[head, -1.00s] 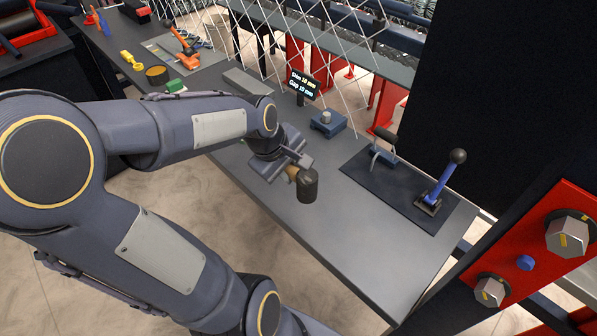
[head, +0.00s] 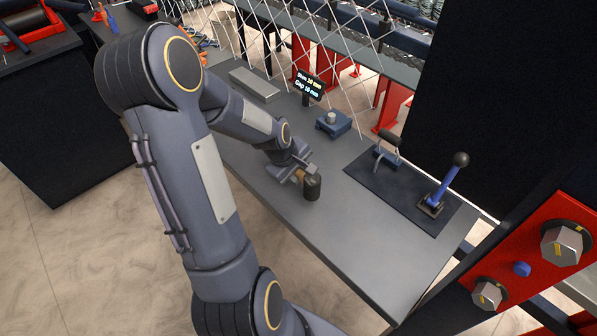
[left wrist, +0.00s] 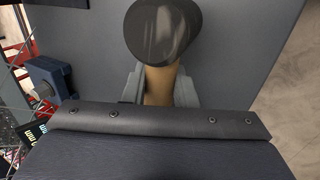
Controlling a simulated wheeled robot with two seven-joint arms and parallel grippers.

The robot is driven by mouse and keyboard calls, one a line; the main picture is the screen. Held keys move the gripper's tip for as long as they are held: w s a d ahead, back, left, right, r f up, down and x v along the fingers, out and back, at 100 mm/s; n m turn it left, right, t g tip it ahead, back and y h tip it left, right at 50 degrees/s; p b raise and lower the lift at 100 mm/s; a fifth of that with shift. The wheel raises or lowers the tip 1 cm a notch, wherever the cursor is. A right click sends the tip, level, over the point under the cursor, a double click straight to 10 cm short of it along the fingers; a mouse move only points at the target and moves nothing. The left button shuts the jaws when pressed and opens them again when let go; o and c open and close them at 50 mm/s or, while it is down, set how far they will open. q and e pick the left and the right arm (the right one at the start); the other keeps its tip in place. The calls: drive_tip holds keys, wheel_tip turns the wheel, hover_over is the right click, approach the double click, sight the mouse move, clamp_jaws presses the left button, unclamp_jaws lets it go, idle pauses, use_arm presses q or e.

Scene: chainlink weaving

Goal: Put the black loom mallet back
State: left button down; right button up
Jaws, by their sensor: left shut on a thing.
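The loom mallet has a black cylindrical head (head: 312,187) and a tan wooden handle. My left gripper (head: 301,175) is shut on the handle, and the black head sticks out beyond the fingers. In the left wrist view the mallet's black head (left wrist: 163,32) is at the top middle, with the tan handle between the two grey fingers (left wrist: 160,90). The mallet is over the grey bench top (head: 375,255), near its front edge; I cannot tell whether it touches the surface. My right gripper is not in view.
A small display (head: 309,85), a blue block with a knob (head: 334,122) and a grey bar (head: 254,84) stand along the bench's back. A dark mat (head: 395,200) holds a clamp handle (head: 386,145) and a blue lever (head: 448,185). The bench front right is clear.

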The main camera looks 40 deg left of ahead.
use_arm(q)
drive_tip(key=c, duration=1.2)
unclamp_jaws()
drive_tip(key=shift+o, duration=0.2)
drive_tip(key=shift+f, duration=0.1)
drive_tip(key=shift+r, duration=0.3)
drive_tip(key=d+v, duration=0.1)
drive_tip(key=v, duration=1)
drive_tip(key=s+d+r+m+h, duration=0.1)
drive_tip(key=s+d+r+m, duration=0.1)
drive_tip(key=s+d+m, duration=0.4)
drive_tip(key=s+d+r+m+t+h, duration=0.1)
drive_tip(key=s+d+r+m+h, duration=0.1)
drive_tip(key=s+d+m, duration=0.4)
drive_tip(key=d+m, duration=0.3)
drive_tip(key=d, duration=0.2)
drive_tip(key=shift+s+d+b, duration=0.25)
drive_tip(key=shift+d+b, duration=0.05)
drive_tip(key=shift+b, duration=0.05)
